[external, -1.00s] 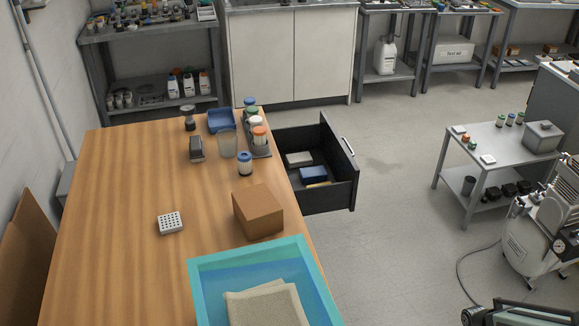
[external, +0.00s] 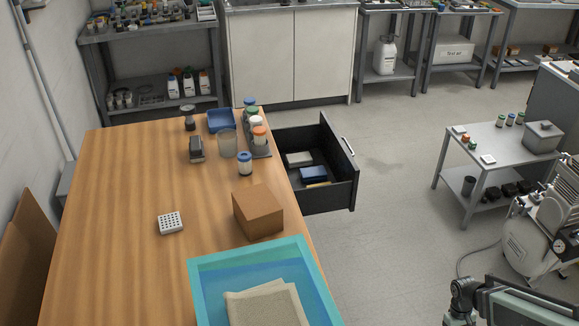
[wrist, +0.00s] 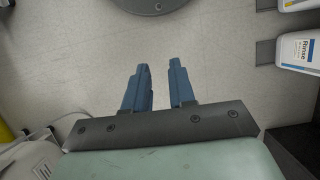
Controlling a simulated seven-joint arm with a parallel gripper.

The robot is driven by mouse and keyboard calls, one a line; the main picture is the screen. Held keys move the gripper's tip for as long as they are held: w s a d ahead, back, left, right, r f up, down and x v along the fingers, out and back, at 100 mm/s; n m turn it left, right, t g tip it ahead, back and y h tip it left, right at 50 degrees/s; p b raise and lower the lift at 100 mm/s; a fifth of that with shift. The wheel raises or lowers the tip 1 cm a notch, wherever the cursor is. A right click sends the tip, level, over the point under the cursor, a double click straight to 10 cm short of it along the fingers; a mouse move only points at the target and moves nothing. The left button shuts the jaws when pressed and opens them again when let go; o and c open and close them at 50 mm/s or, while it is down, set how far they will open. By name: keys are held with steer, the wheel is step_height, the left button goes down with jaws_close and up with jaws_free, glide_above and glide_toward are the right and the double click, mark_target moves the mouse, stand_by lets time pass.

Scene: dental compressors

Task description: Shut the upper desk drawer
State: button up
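The upper desk drawer (external: 338,188) is black and stands pulled out from the right side of the wooden desk (external: 120,190) in the external view. Its front panel carries a pale handle (external: 347,147). Inside lie a blue box (external: 313,173) and some pale items. My gripper shows in the wrist view (wrist: 161,85), with its two blue fingers apart and nothing between them, above the grey floor. In the external view only part of my arm shows at the bottom right, well apart from the drawer. The drawer is not recognisable in the wrist view.
A teal tray (external: 325,285), a brown box (external: 258,212) and several bottles stand on the desk. A grey metal table (external: 490,148) and a white compressor (external: 530,235) stand at the right. The floor (external: 395,180) between drawer and table is clear.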

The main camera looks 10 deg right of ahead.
steer(key=shift+t, duration=0.8)
steer(key=w+r, duration=0.1)
steer(key=w, duration=0.2)
steer(key=w+r, duration=0.1)
steer(key=w, duration=0.3)
steer(key=w+r, duration=0.1)
steer(key=w, duration=0.2)
steer(key=shift+w+d+r, duration=0.1)
steer(key=shift+w+r, duration=0.05)
jaws_close()
steer(key=w+a+r+t+y, duration=0.1)
steer(key=w+r+t, duration=0.1)
steer(key=w+r, duration=0.9)
steer(key=w+a+r+t+y, duration=0.15)
steer(key=w+r, duration=0.45)
steer(key=w, duration=0.8)
steer(key=w+a+r+t+y, duration=0.1)
steer(key=w+r+t, duration=0.2)
steer(key=w+r, duration=0.8)
steer(key=w+a+r+y, duration=0.15)
steer(key=w+a, duration=0.25)
steer(key=w, duration=0.5)
steer(key=w+a+f+n, duration=0.1)
steer(key=w+a+f, duration=0.2)
steer(key=a+f, duration=0.5)
steer(key=shift+w+a+t+y, duration=0.15)
steer(key=shift+a+t+y, duration=0.05)
steer(key=shift+t+y, duration=0.2)
